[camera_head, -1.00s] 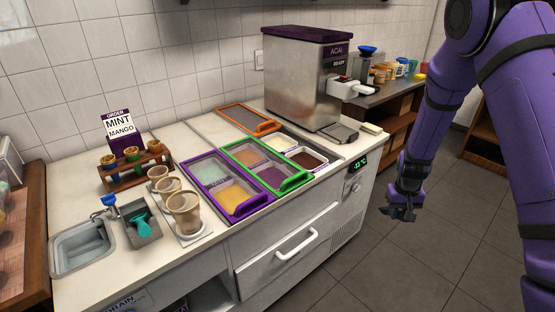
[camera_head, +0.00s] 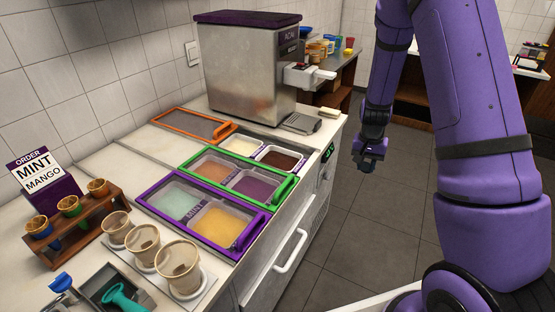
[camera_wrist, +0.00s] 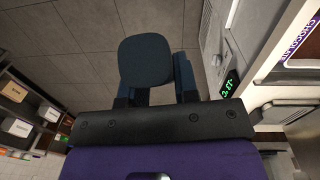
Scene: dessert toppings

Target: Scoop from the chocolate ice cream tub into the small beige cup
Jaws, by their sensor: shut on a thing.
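The chocolate ice cream tub (camera_head: 282,158) is an open dark brown well at the right end of the counter's tub row. Part of its purple label (camera_wrist: 299,38) shows at the right edge of the wrist view. Three beige see-through cups stand on a white tray at the front left; the smallest-looking one is the small beige cup (camera_head: 116,229). My gripper (camera_head: 368,158) hangs over the floor, right of the counter and apart from tub and cups. In the wrist view it is shut on a dark blue rounded thing (camera_wrist: 145,62), which I cannot identify.
A green-framed lid (camera_head: 287,190) and a purple-framed lid (camera_head: 250,238) cover neighbouring tubs. An orange-framed lid (camera_head: 225,131) lies behind. The steel acai machine (camera_head: 245,75) stands at the back. A cone rack (camera_head: 85,215) and teal scoop (camera_head: 120,297) are at left. Floor on the right is clear.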

